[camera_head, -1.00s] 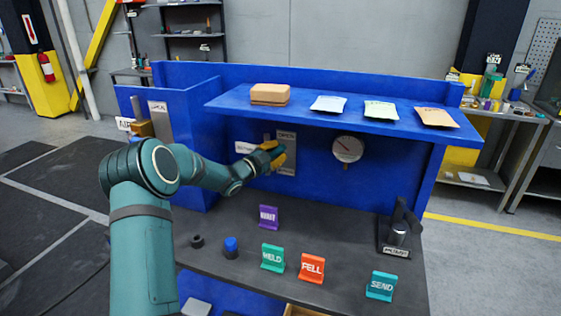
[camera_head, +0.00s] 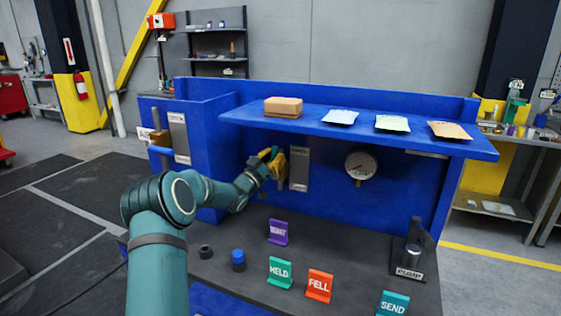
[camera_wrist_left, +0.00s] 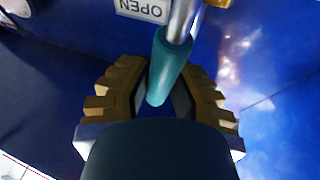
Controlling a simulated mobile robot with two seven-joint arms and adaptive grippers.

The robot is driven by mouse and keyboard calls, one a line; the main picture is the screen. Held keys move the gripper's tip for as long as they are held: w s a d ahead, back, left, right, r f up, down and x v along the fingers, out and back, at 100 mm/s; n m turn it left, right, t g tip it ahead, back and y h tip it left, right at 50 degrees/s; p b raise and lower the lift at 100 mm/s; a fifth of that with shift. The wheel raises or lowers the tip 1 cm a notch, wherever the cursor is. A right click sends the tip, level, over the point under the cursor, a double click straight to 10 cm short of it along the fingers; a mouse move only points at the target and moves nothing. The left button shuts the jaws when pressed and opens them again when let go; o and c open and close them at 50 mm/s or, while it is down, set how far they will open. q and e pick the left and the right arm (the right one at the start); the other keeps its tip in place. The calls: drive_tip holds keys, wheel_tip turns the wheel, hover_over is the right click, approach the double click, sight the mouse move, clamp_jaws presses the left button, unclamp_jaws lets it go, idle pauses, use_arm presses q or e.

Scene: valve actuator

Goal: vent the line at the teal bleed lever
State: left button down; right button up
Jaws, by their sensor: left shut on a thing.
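The teal bleed lever (camera_wrist_left: 168,65) shows in the left wrist view as a teal grip on a bright metal rod. Its grip lies between the yellow ridged fingers of my left gripper (camera_wrist_left: 160,95), which is shut on it. In the head view my left gripper (camera_head: 274,163) is at the blue back panel under the shelf, just left of a grey label plate (camera_head: 299,168). The lever is mostly hidden there by the fingers. A white OPEN label (camera_wrist_left: 143,10) shows above the lever in the wrist view. My right gripper is not in view.
A round gauge (camera_head: 361,165) is on the panel to the right. The blue shelf (camera_head: 460,146) overhangs with a tan box (camera_head: 283,107) and packets. Purple (camera_head: 278,232), green (camera_head: 281,272), orange (camera_head: 319,286) and teal (camera_head: 393,304) signs stand on the dark bench.

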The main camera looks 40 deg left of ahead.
use_arm(q)
drive_tip(key=shift+a+r, duration=0.1)
drive_tip(key=shift+a, duration=0.05)
idle(0.3)
drive_tip(key=c, duration=0.8)
unclamp_jaws()
drive_tip(key=shift+c, duration=0.2)
drive_tip(key=shift+s, duration=0.1)
drive_tip(key=v, duration=1.2)
